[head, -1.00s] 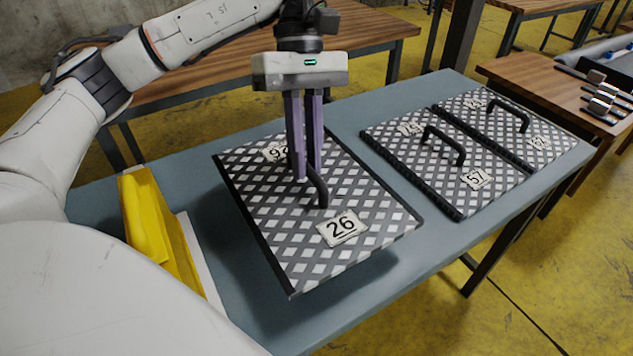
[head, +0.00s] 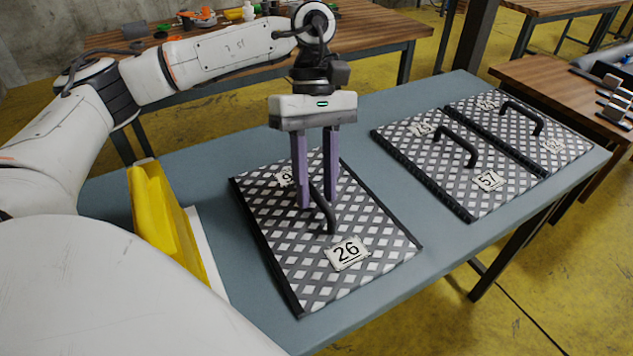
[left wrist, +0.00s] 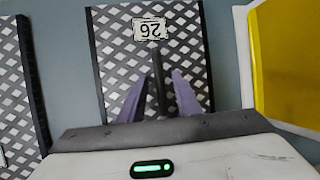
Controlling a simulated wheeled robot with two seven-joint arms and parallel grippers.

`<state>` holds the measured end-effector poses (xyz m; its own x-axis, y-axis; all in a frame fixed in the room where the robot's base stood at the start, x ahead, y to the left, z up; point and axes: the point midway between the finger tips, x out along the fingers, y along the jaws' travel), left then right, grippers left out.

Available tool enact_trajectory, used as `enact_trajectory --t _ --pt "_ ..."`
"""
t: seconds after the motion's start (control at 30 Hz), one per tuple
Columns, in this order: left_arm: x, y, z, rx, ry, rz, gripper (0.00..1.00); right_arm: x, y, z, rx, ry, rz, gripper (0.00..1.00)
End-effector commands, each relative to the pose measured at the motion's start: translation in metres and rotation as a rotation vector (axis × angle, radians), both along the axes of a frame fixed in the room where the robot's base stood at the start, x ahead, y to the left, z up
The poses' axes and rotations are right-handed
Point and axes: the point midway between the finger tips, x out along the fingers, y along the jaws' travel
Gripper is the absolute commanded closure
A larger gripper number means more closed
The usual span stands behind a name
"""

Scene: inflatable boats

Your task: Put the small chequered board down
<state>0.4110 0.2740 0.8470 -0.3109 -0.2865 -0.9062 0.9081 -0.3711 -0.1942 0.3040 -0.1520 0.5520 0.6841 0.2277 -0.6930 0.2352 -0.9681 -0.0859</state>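The small chequered board (head: 300,265) lies flat on the blue-grey table, with a black handle (head: 326,212) and a tag reading 26. It also shows in the left wrist view (left wrist: 118,62). My left gripper (head: 318,203) is open, its two purple fingers apart on either side of the handle and not closed on it. In the left wrist view the handle (left wrist: 159,85) stands between the fingers (left wrist: 160,100). The fingers hide part of the board's far tag. My right gripper is not in view.
A larger chequered board (head: 455,185) with two handles lies to the right on the same table (head: 425,270). A yellow object (head: 165,225) stands on the left, with a white sheet beside it. Wooden tables stand behind and at right.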

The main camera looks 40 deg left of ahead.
Motion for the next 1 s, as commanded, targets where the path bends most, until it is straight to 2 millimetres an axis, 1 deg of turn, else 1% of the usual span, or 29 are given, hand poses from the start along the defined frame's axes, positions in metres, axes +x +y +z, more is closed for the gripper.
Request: enact_trajectory --t 0.23,0.37,0.47,0.7,0.8,0.9,1.0 --pt "0.000 0.000 0.001 0.000 0.000 0.000 0.69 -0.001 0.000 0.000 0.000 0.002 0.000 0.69" --pt "0.002 0.001 0.007 -0.001 -0.002 0.000 0.69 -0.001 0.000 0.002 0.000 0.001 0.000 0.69" --pt "0.007 0.005 0.020 -0.001 -0.003 0.000 0.69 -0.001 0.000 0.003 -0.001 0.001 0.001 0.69" --pt "0.023 0.019 0.068 -0.002 -0.003 0.001 0.69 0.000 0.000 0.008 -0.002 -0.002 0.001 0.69" --pt "0.029 0.025 0.090 0.000 -0.003 0.001 0.69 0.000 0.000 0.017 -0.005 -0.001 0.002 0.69" --pt "0.033 0.030 0.103 0.001 -0.002 -0.001 0.69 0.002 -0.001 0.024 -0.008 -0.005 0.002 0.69" --pt "0.036 0.032 0.109 0.002 -0.001 -0.001 0.69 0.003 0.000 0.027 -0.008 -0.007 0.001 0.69"
